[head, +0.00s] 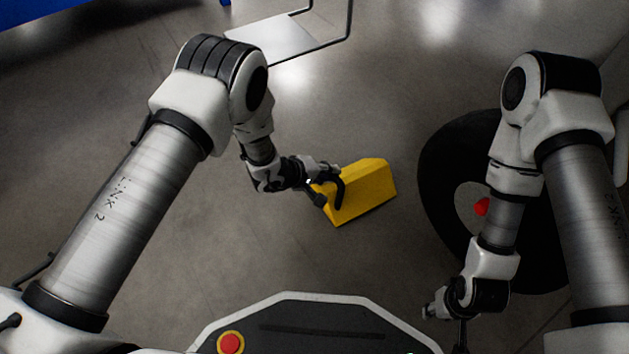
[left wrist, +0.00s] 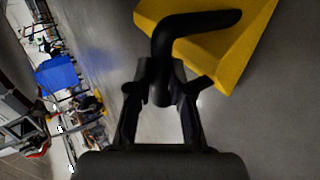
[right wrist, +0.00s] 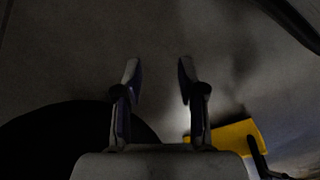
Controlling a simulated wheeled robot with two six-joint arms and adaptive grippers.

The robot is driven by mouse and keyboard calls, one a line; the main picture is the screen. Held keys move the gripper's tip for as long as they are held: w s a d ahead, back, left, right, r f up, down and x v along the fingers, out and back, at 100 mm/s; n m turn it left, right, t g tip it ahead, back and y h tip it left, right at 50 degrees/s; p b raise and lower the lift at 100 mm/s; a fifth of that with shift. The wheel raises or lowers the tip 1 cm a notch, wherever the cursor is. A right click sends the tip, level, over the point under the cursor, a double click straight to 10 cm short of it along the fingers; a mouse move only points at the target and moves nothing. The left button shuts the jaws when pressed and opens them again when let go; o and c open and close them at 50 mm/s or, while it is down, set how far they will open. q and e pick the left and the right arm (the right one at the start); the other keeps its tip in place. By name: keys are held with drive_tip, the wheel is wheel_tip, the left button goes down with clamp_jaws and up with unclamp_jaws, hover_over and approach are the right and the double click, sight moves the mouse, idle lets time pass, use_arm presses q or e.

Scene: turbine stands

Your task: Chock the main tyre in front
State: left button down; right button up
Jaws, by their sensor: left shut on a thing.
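A yellow wheel chock (head: 365,188) with a black handle (head: 340,190) is left of the tyre in the head view, a gap of bare floor between them. My left gripper (head: 322,183) is shut on the handle; the left wrist view shows its fingers (left wrist: 163,88) closed on the handle below the chock (left wrist: 242,48). I cannot tell whether the chock touches the floor. The black main tyre (head: 440,170) is at the right, partly hidden behind my right arm. My right gripper's fingers (right wrist: 158,75) are apart and empty. The chock's yellow body (right wrist: 232,133) also shows there.
A light stand or frame with a flat plate (head: 270,38) is on the floor at the top. A blue object (head: 60,12) is at the upper left. The grey floor (head: 300,110) around the chock is clear. The tyre's hub has a red part (head: 481,207).

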use_arm(q)
drive_tip(key=b, duration=0.4)
hover_over(353, 177)
drive_tip(key=shift+f, duration=0.5)
use_arm(e)
drive_tip(key=f, duration=0.2)
drive_tip(key=w+f, duration=0.1)
drive_tip(key=f, duration=0.1)
drive_tip(key=shift+w, duration=0.15)
use_arm(q)
drive_tip(key=d+p, duration=0.1)
drive_tip(key=w+d+p, duration=0.2)
drive_tip(key=shift+w+r, duration=0.1)
drive_tip(key=shift+r, duration=0.15)
drive_tip(key=shift+w+d+f+p, duration=0.1)
drive_tip(key=shift+w+d+p, duration=0.05)
drive_tip(key=shift+p, duration=0.2)
drive_tip(key=shift+w+d+f, duration=0.2)
drive_tip(key=shift+d, duration=0.05)
use_arm(e)
drive_tip(key=r, duration=0.1)
drive_tip(key=s+r, duration=0.1)
drive_tip(key=r, duration=0.1)
drive_tip(key=shift+r, duration=0.25)
